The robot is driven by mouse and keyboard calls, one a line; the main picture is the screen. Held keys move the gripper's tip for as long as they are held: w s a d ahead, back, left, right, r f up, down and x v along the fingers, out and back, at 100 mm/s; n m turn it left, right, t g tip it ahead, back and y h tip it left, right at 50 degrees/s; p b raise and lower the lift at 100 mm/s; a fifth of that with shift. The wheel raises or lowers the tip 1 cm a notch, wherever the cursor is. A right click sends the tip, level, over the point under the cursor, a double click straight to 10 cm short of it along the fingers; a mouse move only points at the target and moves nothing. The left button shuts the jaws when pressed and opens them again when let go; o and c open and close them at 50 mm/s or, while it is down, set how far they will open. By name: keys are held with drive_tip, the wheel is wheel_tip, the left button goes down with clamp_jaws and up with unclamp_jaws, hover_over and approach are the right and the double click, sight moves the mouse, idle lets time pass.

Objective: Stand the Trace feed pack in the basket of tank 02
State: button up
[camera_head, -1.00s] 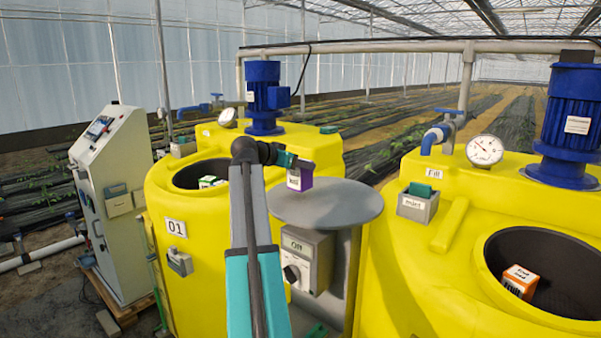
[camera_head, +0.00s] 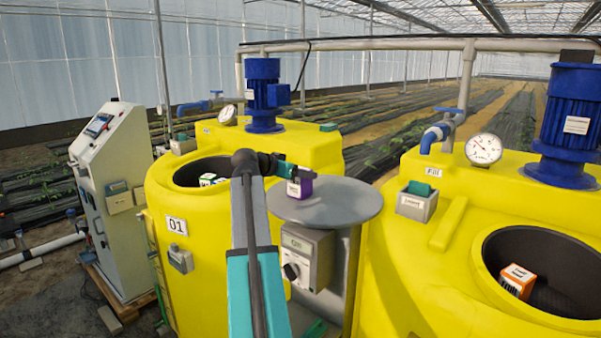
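My gripper (camera_head: 288,171) is at the end of my arm, over the left part of the round grey table. It is closed on a small purple-and-white pack (camera_head: 300,187), whose label is too small to read, so I cannot tell if it is the Trace pack. The pack is upright, low over the table top; I cannot tell if it touches. The right yellow tank (camera_head: 400,262) shows no number in view; an orange-and-white pack (camera_head: 517,281) sits in its dark round opening (camera_head: 570,250).
The left yellow tank, marked 01 (camera_head: 176,226), holds a green-and-white pack (camera_head: 208,179) in its opening. The round grey table (camera_head: 345,203) stands between the tanks, its right part clear. Blue motors (camera_head: 264,95) and a pressure gauge (camera_head: 484,149) rise from the tanks.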

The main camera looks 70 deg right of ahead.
drive_tip(key=shift+r, duration=0.25)
drive_tip(key=shift+w+a, duration=0.1)
drive_tip(key=shift+a, duration=0.2)
drive_tip(key=b+v, duration=0.3)
drive_tip(key=v, duration=0.8)
drive_tip(key=shift+a+r, duration=0.15)
drive_tip(key=shift+r, duration=0.05)
idle(0.3)
